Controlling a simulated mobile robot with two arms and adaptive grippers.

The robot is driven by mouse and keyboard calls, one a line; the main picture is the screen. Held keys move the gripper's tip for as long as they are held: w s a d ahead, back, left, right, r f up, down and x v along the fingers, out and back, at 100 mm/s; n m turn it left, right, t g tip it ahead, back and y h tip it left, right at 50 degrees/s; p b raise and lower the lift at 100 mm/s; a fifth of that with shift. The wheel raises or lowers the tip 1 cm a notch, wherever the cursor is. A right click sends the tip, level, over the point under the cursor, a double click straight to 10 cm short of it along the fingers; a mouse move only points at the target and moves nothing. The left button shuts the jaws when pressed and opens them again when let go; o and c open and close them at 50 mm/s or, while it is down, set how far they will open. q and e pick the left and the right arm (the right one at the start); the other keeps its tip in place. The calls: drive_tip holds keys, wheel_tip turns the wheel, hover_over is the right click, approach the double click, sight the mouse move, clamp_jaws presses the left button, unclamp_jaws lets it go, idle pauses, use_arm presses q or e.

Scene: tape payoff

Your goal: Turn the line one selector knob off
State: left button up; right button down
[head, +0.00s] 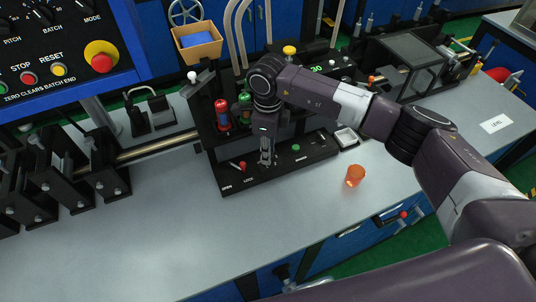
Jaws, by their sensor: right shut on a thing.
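A low black control panel (228,178) lies on the grey bench near the middle of the head view. It carries a small red-topped lever (243,166) on its left part and a green button (296,147) to the right. My right gripper (267,160) points down at the panel between these two. Its fingers are shut on a small knob on the panel. The fingers hide nearly all of this knob, so its pointer and its label cannot be read. My left gripper is not in view.
An orange cup (355,176) stands on the bench right of the panel, near a small pale tray (345,137). Red and green cylinders (222,114) rise behind the panel. Black roller stands (104,172) are at left. The bench front (170,240) is clear.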

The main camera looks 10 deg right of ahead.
drive_tip(key=shift+m+b, duration=0.45)
drive_tip(key=shift+m, duration=0.25)
drive_tip(key=shift+w, duration=0.1)
drive_tip(key=c, duration=1.7)
unclamp_jaws()
drive_tip(key=shift+o, duration=0.2)
drive_tip(key=shift+r, duration=0.1)
drive_tip(key=shift+r, duration=0.25)
wheel_tip(320, 180, up, 11)
drive_tip(key=shift+r, duration=0.2)
